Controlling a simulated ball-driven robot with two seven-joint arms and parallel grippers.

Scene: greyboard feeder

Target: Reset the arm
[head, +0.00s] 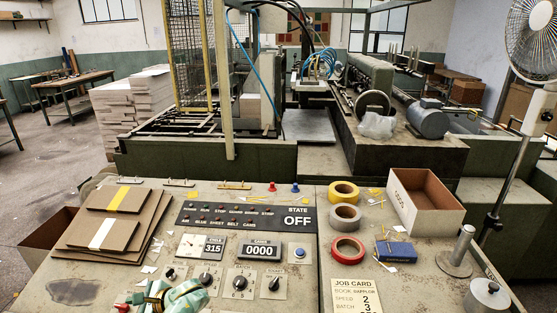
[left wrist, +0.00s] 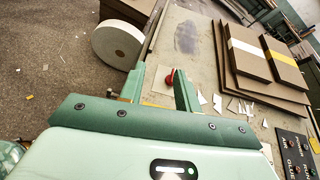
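My left gripper (head: 158,294) is pale green and shows at the bottom edge of the head view, over the front left of the control panel (head: 75,290). In the left wrist view its two fingers (left wrist: 160,86) stand apart with nothing held between them. A red knob (left wrist: 171,76) shows beyond the gap between the fingers. I cannot tell whether the gripper touches the panel. My right gripper is in neither view.
Stacked grey boards (head: 108,222) lie on the panel's left. Tape rolls (head: 345,217), a blue box (head: 396,252) and an open carton (head: 424,214) are on the right. Paper scraps lie around.

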